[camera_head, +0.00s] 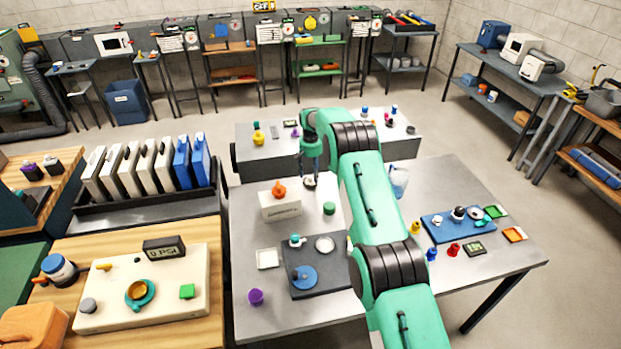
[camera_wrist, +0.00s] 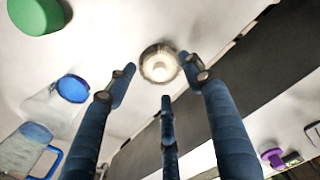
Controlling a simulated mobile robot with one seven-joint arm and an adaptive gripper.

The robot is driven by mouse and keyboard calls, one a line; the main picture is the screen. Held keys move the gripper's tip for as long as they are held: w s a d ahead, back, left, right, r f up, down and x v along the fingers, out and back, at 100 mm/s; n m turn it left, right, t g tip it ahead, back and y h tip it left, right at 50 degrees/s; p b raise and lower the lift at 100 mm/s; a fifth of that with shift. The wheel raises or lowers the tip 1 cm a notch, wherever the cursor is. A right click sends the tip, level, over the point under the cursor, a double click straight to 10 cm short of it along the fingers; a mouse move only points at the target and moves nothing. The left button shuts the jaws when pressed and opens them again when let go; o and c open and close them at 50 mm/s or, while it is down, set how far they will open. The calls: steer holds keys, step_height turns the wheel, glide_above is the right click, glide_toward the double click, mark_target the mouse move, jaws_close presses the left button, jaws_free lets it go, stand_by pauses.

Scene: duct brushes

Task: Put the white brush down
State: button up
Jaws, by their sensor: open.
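A round piece with a white centre and a grey-brown rim (camera_wrist: 159,63), which looks like the white brush, sits on the pale table top in the wrist view. In the head view it shows as a small round shape (camera_head: 309,183) near the table's back edge, just below my gripper (camera_head: 311,163). In the wrist view the three blue fingers of my gripper (camera_wrist: 160,77) are spread apart around the line to the piece, with nothing held between them. Whether a fingertip touches it, I cannot tell.
A green cylinder (camera_head: 329,208) and a white box with an orange item on top (camera_head: 281,206) stand nearby. A clear jug with blue parts (camera_wrist: 58,100) is close in the wrist view. A second grey table (camera_head: 262,159) lies behind, across a dark gap.

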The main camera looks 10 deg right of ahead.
mark_target(311, 177)
step_height(311, 177, up, 8)
steer(key=shift+p, duration=0.3)
steer(key=shift+r, duration=0.15)
stand_by(0.6)
